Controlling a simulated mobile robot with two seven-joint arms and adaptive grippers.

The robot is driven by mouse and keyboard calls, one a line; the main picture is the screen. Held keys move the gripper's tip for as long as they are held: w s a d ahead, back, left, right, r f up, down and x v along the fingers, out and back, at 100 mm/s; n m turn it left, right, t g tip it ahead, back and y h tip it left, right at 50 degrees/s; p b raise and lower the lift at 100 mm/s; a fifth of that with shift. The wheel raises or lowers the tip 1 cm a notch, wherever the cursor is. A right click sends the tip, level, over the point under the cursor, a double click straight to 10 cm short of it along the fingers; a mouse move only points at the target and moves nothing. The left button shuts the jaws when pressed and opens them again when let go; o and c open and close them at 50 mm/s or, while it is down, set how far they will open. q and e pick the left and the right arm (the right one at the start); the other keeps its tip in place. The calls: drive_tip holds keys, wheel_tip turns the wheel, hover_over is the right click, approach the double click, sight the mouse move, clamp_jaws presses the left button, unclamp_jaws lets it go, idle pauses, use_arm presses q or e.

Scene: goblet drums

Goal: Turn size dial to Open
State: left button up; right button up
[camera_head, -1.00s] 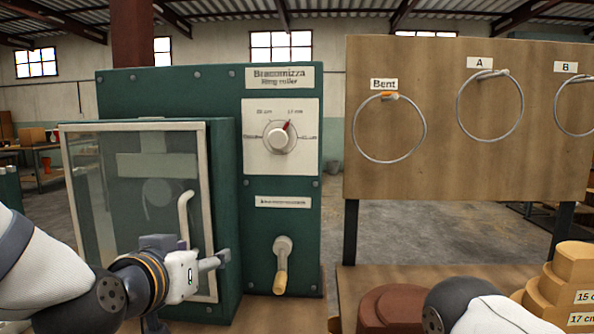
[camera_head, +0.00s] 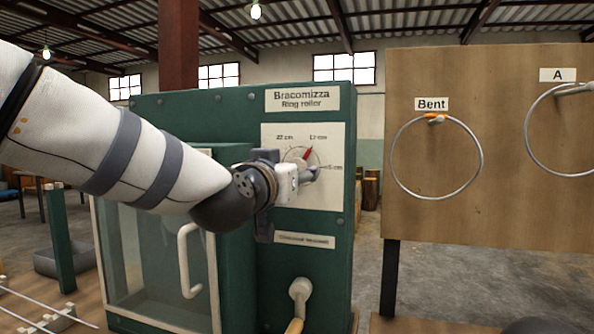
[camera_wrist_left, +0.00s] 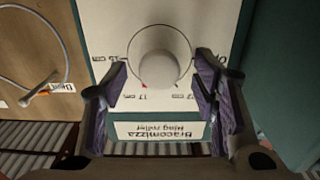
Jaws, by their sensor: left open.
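The size dial (camera_head: 298,154) is a round knob on a white panel (camera_head: 330,136) on the front of the green ring roller (camera_head: 225,105). Its red pointer is near the 17 cm mark. My left gripper (camera_head: 312,173) is at the panel and partly covers the dial. In the left wrist view the pale knob (camera_wrist_left: 158,68) is between the open fingers of my left gripper (camera_wrist_left: 162,78), with gaps visible at both sides. The panel's left-hand mark is hidden behind my arm. My right gripper is not in view.
A glazed door with a white handle (camera_head: 187,262) is below my left arm. A crank (camera_head: 299,292) sticks out under the dial. A wooden board (camera_head: 480,220) with the ring under "Bent" (camera_head: 437,195) and the ring under "A" (camera_head: 530,140) stands to the right.

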use_arm(q)
drive_tip(key=shift+x, duration=1.5)
drive_tip(key=shift+c, duration=0.4)
drive_tip(key=c, duration=1.1)
